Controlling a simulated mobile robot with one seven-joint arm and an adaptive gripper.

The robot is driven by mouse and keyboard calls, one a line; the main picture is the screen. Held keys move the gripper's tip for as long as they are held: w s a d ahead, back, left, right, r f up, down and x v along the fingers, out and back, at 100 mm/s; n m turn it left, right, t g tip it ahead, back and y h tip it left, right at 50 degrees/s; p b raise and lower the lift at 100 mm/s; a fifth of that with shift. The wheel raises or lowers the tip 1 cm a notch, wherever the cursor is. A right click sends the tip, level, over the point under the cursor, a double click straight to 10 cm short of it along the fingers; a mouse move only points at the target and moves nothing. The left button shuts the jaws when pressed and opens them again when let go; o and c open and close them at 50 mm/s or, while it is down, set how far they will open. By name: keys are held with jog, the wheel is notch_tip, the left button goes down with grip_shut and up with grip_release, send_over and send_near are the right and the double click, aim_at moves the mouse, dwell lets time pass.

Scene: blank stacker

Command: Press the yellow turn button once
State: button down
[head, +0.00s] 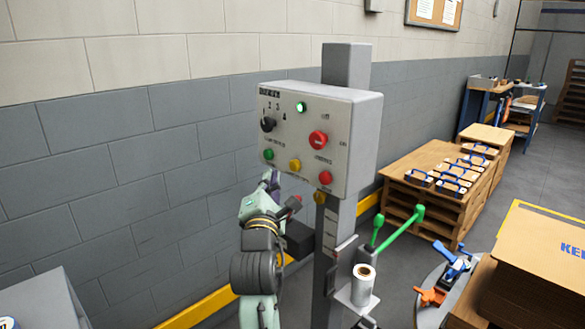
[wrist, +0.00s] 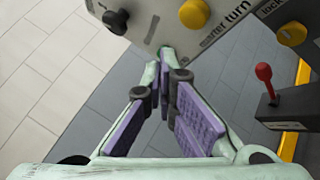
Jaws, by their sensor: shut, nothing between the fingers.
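The yellow turn button (head: 294,165) is on the lower row of the grey control box, between a green button (head: 269,154) and a red button (head: 325,177). In the wrist view the yellow turn button (wrist: 194,13) shows at the top, right of the fingertips, with the word "turn" beside it. My gripper (head: 272,181) is below the box's lower left part, under the green button. In the wrist view my gripper (wrist: 170,62) is shut and empty, its tips pointing toward the panel. The tips look apart from the yellow button; their exact distance is unclear.
The box also carries a red knob (head: 318,139), a black selector (head: 267,124) and a lit green lamp (head: 300,106). A second yellow knob (wrist: 292,33), marked "lock", and a red-tipped lever (wrist: 264,76) are at right. A wall (head: 120,180) stands behind.

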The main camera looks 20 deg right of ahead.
aim_at(295, 166)
jog(key=shift+w+d, duration=0.25)
jog(key=shift+d, duration=0.45)
jog(key=shift+w+d, duration=0.25)
jog(key=shift+d, duration=0.45)
dwell(0.4)
jog(key=shift+w+d, duration=0.15)
jog(key=shift+d, duration=0.2)
